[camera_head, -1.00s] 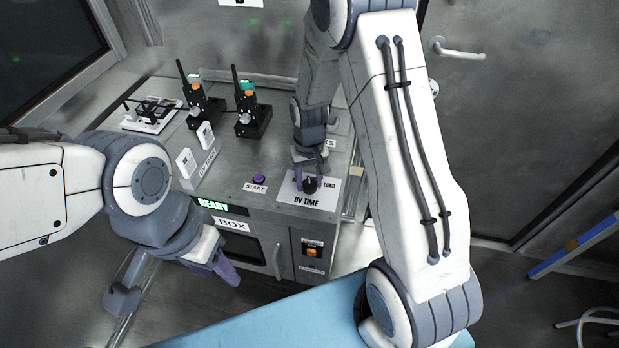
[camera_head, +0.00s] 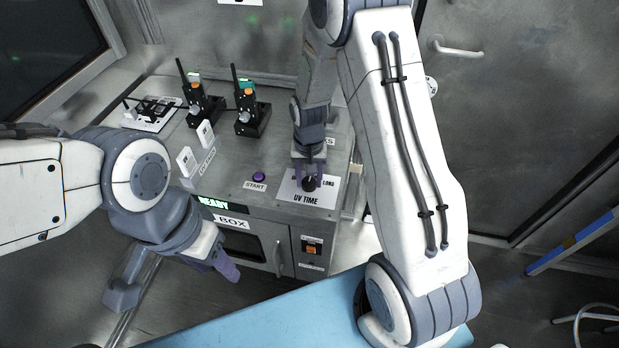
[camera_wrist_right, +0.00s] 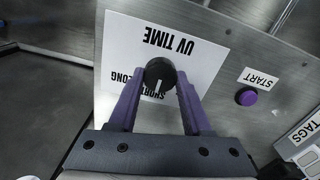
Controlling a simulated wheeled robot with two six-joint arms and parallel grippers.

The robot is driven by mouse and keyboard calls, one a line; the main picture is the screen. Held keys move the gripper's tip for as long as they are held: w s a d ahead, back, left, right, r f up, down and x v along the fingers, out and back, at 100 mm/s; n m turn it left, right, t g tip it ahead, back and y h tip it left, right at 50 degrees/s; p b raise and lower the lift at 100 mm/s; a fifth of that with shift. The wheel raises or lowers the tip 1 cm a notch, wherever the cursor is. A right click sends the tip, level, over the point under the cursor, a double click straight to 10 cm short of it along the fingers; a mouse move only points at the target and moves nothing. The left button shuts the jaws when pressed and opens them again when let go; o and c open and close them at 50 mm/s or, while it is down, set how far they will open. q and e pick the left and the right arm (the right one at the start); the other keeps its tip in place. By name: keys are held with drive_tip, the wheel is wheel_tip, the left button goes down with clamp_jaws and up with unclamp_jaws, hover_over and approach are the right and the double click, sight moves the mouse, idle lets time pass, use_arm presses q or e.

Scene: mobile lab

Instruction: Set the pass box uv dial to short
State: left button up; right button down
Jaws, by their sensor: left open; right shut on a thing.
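The black UV dial (camera_head: 309,184) sits on a white UV TIME label (camera_head: 300,199) on top of the pass box (camera_head: 222,180). My right gripper (camera_head: 309,181) comes down from above, its purple fingers on either side of the dial, shut on it. In the right wrist view the dial (camera_wrist_right: 160,73) stands between the fingertips. Its white mark points down in the picture, towards the partly hidden word SHORT; LONG lies to the left. My left gripper (camera_head: 224,264) is open and empty in front of the pass box; its fingers overlap in view.
A purple START button (camera_head: 258,177) is left of the dial. Two black radios (camera_head: 250,112) stand in holders farther back. White tags (camera_head: 187,160) stand in a rack. A blue surface (camera_head: 270,315) is in front. A green READY display (camera_head: 213,202) is on the box front.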

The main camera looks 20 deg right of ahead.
sight(309, 181)
drive_tip(key=shift+c, duration=1.7)
unclamp_jaws()
wheel_tip(309, 181, up, 10)
drive_tip(key=shift+r, duration=0.25)
drive_tip(key=shift+s+a, duration=0.1)
